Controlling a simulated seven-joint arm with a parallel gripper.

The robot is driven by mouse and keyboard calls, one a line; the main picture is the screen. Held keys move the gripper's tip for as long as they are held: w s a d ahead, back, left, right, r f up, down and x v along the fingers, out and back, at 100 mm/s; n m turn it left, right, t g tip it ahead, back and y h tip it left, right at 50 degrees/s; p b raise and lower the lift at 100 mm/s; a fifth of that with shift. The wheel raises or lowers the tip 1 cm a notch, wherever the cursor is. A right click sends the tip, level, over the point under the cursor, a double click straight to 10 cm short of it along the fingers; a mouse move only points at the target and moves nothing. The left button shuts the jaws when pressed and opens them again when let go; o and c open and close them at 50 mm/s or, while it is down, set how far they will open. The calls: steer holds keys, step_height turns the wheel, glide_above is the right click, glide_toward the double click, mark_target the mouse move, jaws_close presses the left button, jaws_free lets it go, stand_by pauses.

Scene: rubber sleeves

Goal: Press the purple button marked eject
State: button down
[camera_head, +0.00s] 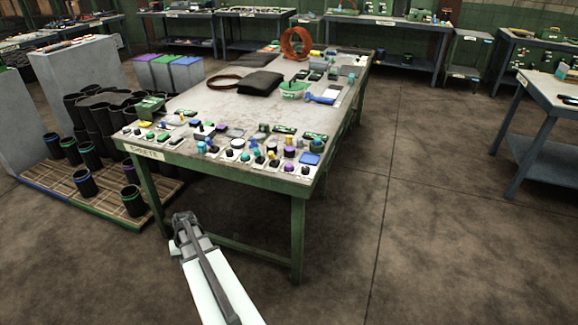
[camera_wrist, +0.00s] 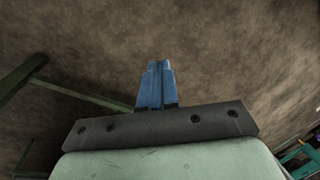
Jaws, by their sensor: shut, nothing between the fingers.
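Two purple buttons show on the near right part of the table's front panel. One purple button (camera_head: 289,152) is farther back, and another purple button (camera_head: 288,167) sits nearer the front edge. Their labels are too small to read, so I cannot tell which is marked eject. In the wrist view, my gripper (camera_wrist: 157,66) has its blue fingers together, with nothing between them, above bare floor. In the head view, the end of my arm is low in front of the table, apart from the buttons. No button shows in the wrist view.
The green-framed table (camera_head: 215,112) has several knobs and switches crowded along its front edge. A black folded cloth (camera_head: 262,83), an orange ring (camera_head: 296,43) and a green-white tub (camera_head: 294,89) are farther back. A pallet (camera_head: 130,207) with black sleeves stands left. Floor at right is clear.

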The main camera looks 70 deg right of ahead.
steer(key=d+r+m+t+h, duration=0.2)
steer(key=d+r, duration=1)
steer(key=d, duration=0.5)
step_height(320, 180, up, 23)
steer(key=m+t+h, duration=0.3)
steer(key=t+h, duration=0.1)
steer(key=t, duration=0.1)
glide_above(291, 166)
steer(key=shift+d+f, duration=0.1)
steer(key=shift+d, duration=0.05)
steer(key=shift+f, duration=0.1)
steer(key=shift+f, duration=4.3)
